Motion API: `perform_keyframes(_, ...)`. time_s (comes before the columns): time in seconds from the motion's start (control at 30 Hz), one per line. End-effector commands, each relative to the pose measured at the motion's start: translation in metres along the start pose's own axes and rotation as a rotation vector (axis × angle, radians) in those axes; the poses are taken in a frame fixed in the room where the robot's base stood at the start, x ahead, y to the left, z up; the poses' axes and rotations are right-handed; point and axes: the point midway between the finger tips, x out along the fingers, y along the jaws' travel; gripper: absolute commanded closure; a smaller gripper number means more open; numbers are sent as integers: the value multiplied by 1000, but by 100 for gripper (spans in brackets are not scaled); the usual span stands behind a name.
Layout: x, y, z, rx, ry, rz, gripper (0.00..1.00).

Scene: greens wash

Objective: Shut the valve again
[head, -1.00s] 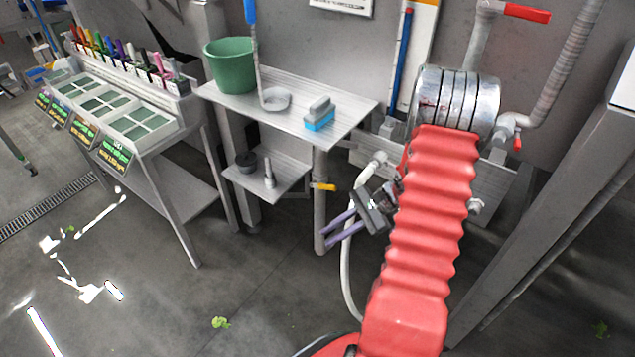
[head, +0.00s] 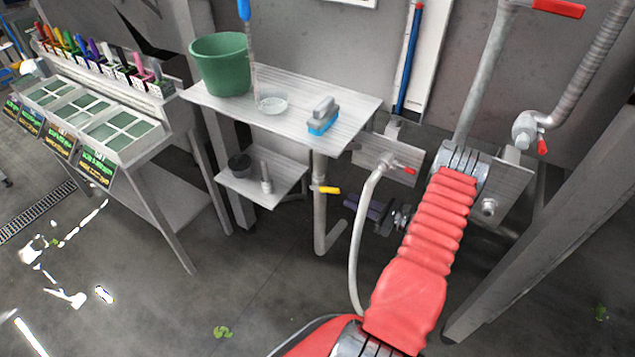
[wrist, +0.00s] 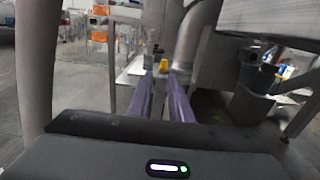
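Several valves are in view, and I cannot tell which one the task means. A yellow valve handle (head: 326,189) sticks out to the right from the grey upright pipe (head: 319,225) under the metal table; it also shows in the wrist view (wrist: 188,68). A red lever (head: 403,170) sits on the hose tap on the wall plate. A red lever (head: 557,9) is on the upper pipe, and a small red handle (head: 543,147) is on the right pipe. My gripper (head: 348,204) is low, right of the upright pipe. Its purple fingers (wrist: 162,78) are apart and empty.
The metal table (head: 350,105) carries a green bucket (head: 221,65) and a blue brush (head: 321,122). A small shelf (head: 285,178) hangs below. A white hose (head: 354,250) runs close to my arm. A grey post (head: 540,225) stands right.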

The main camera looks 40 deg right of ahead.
Motion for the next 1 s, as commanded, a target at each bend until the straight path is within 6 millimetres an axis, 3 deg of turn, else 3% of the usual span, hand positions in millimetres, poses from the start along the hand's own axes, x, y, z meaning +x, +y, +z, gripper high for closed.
perform_keyframes(0.53,-1,-5,-2,5,-10,-24,81)
perform_keyframes(0.67,10,-5,-2,5,-9,-23,81)
perform_keyframes(1.0,61,-6,-1,4,-9,-23,81)
